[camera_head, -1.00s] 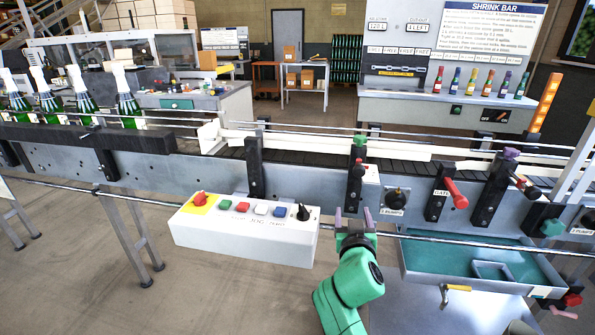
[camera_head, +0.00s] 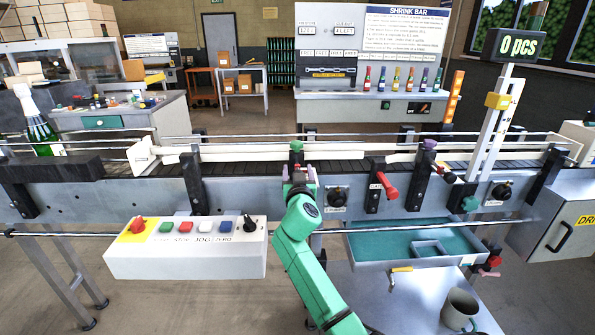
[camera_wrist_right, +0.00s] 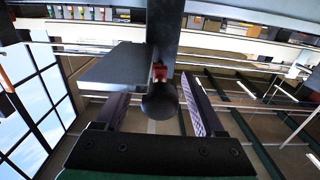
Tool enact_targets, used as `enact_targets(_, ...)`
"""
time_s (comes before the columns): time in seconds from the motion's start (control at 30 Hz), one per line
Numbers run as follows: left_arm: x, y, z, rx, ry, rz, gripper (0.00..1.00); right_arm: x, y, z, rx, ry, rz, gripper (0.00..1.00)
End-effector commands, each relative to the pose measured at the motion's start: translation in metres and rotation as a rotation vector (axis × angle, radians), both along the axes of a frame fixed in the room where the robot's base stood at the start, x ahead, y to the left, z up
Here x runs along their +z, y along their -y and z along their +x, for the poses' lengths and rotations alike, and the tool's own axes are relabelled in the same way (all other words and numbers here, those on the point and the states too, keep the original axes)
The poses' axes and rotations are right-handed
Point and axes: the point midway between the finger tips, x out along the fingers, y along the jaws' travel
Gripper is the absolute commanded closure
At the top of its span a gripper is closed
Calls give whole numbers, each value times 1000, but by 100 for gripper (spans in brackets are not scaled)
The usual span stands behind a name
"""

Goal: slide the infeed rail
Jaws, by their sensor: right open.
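The white guide rails (camera_head: 240,153) run along the dark conveyor, with a flared white end at the left. A clamp post with a green top knob (camera_head: 296,146) stands at the front rail. My right gripper (camera_head: 299,178) is raised in front of this post and hides its lower part. In the right wrist view, a round black knob (camera_wrist_right: 160,101) on a dark post lies between the two open purple-padded fingers (camera_wrist_right: 158,108). Gaps show on both sides of the knob. My left gripper is not in view.
A control box (camera_head: 185,255) with coloured buttons sits below left of my gripper. A red-handled clamp (camera_head: 388,190) and a purple-topped post (camera_head: 429,146) stand to the right. A teal tray (camera_head: 400,240) and a mug (camera_head: 459,308) are lower right. A foil-topped bottle (camera_head: 38,130) stands far left.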

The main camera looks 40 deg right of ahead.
Motion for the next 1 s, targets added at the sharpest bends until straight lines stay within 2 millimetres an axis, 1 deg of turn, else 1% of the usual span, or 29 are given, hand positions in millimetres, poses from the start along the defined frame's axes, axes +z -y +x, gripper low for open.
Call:
enact_targets(0.13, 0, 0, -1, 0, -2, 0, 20, 0, 0, 0, 0, 0, 0, 29)
enact_targets(0.17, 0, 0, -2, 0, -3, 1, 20, 0, 0, 0, 0, -1, -1, 41)
enact_targets(0.2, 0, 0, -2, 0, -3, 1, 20, 0, 0, 0, 0, -1, -1, 56)
enact_targets(0.27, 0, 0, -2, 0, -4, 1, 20, 0, 0, 0, 0, -1, -1, 79)
enact_targets(0.3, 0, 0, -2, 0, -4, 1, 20, 0, -1, 0, 0, -1, -1, 94)
enact_targets(0.33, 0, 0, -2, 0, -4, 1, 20, 0, -1, 0, 0, -1, -1, 100)
enact_targets(1.0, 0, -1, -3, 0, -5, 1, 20, -1, -1, 0, 0, -2, -1, 100)
